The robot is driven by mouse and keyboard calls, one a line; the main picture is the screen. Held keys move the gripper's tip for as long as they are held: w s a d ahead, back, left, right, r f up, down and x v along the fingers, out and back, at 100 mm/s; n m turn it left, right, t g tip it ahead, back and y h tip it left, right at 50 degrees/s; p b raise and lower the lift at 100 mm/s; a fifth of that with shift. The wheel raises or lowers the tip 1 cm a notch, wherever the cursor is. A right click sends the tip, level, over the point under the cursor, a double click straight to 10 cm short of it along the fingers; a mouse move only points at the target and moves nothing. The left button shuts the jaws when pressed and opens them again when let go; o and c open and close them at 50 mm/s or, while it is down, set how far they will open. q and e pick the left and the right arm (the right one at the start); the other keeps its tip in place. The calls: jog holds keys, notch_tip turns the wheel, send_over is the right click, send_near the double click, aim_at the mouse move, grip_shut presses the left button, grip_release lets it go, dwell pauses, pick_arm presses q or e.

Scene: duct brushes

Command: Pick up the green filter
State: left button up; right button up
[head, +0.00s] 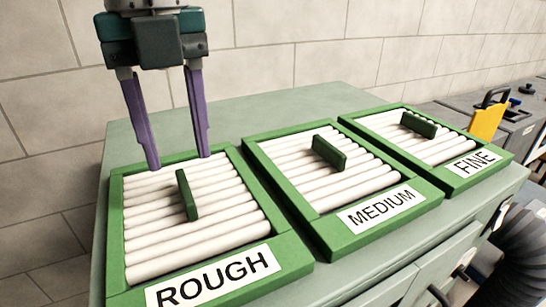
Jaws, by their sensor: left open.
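Three green-framed filters with white ribbed rolls lie in a row on a grey-green cabinet top. The ROUGH filter (279,245) is nearest on the left, the MEDIUM filter (263,172) is in the middle, and the FINE filter (453,183) is at the right. Each has a dark green upright tab handle in its middle; the ROUGH filter's handle (187,195) stands below my left gripper. My left gripper (179,162) points down with its two purple fingers apart and empty. Its fingertips are over the far part of the ROUGH filter, beyond the handle; whether they touch it I cannot tell. My right gripper is not in view.
The cabinet top (255,110) has a bare strip behind the filters, against a tiled wall (280,45). At the right stand a yellow object (487,122) and a grey unit. A dark ribbed hose (515,270) is at the lower right, beside the cabinet's drawer handles.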

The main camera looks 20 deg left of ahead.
aim_at(185, 189)
pick_arm(q)
notch_tip(185, 189, down, 5)
jog(key=shift+s+f+p, duration=0.1)
jog(key=shift+f+p, duration=0.05)
jog(key=shift+p, duration=0.85)
jog(key=shift+f, duration=0.2)
grip_shut()
dwell(0.5)
